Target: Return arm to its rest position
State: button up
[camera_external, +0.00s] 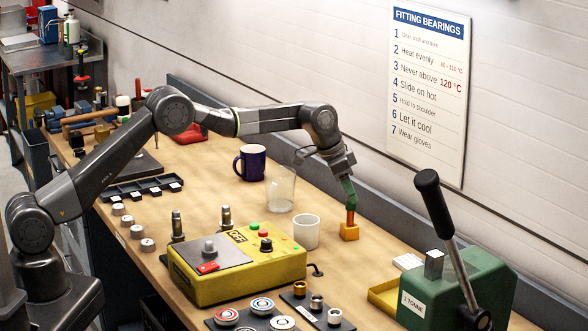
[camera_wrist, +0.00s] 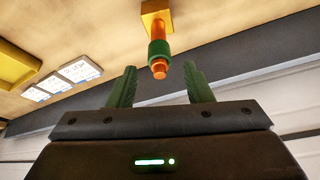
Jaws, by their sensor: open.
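My arm (camera_external: 187,118) reaches out over the wooden workbench (camera_external: 190,230). My gripper (camera_external: 348,192) points down near the back of the bench, just above a small orange block with an upright orange peg (camera_external: 349,231). In the wrist view my gripper (camera_wrist: 157,85) has its two green fingers spread apart with nothing between them. The orange peg with a green band (camera_wrist: 159,50) stands beyond the fingertips there, apart from them as far as I can tell.
A white cup (camera_external: 306,232), a clear glass (camera_external: 281,188) and a dark blue mug (camera_external: 250,163) stand left of my gripper. A yellow control box (camera_external: 236,275) and a green lever press (camera_external: 455,290) stand nearer the front. A wall (camera_external: 300,60) runs behind.

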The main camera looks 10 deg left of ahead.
jog(key=b+v, duration=0.1)
jog(key=v, duration=0.7)
jog(key=p+x, duration=0.2)
jog(key=x, duration=1)
jog(key=shift+f, duration=0.15)
notch_tip(320, 180, up, 10)
jog(key=shift+r+b, duration=0.2)
jog(key=shift+b, duration=0.15)
jog(key=s+f+n+t+y+b, duration=0.2)
jog(key=s+f+n+b, duration=0.3)
jog(key=s, duration=0.6)
jog(key=shift+n, duration=0.7)
jog(key=f+p, duration=0.2)
jog(key=f, duration=0.2)
jog(key=f+p, duration=0.2)
jog(key=f, duration=0.3)
jog(key=shift+s+a, duration=0.1)
jog(key=shift+a, duration=0.1)
jog(key=r, duration=0.1)
jog(key=r+b, duration=0.1)
jog(key=s+r, duration=0.1)
jog(key=shift+a+r+h, duration=0.15)
jog(key=shift+a+h, duration=0.15)
jog(key=shift+a, duration=0.05)
jog(key=shift+r+b, duration=0.3)
jog(key=shift+r, duration=0.2)
